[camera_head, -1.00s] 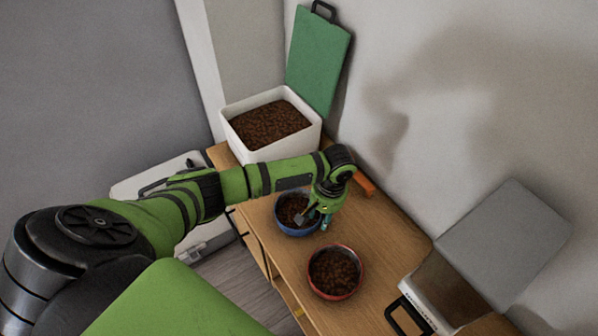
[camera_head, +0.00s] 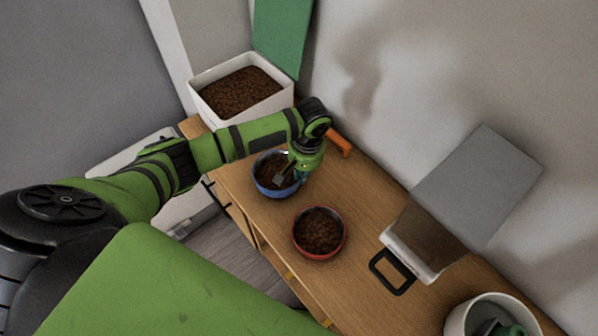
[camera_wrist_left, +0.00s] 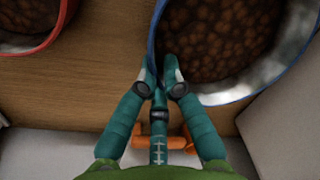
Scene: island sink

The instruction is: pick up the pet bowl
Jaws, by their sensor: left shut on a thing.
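A blue pet bowl (camera_head: 272,193) with brown kibble in it stands on the wooden cabinet top. A red pet bowl (camera_head: 319,257), also with kibble, stands nearer and to its right. My left gripper (camera_head: 291,178) reaches down at the right side of the blue bowl and is shut on its rim. In the left wrist view, the gripper's teal fingers (camera_wrist_left: 160,82) meet at the edge of the blue bowl (camera_wrist_left: 240,95). The red bowl (camera_wrist_left: 45,45) shows there at the upper left, apart from the fingers. My right gripper is not identifiable in view.
A white bin of kibble (camera_head: 265,112) stands at the back, with a green lid (camera_head: 280,40) against the wall. An orange object (camera_head: 340,143) lies near the wall. An open white container (camera_head: 415,262) and a round white bin (camera_head: 460,322) are at the right.

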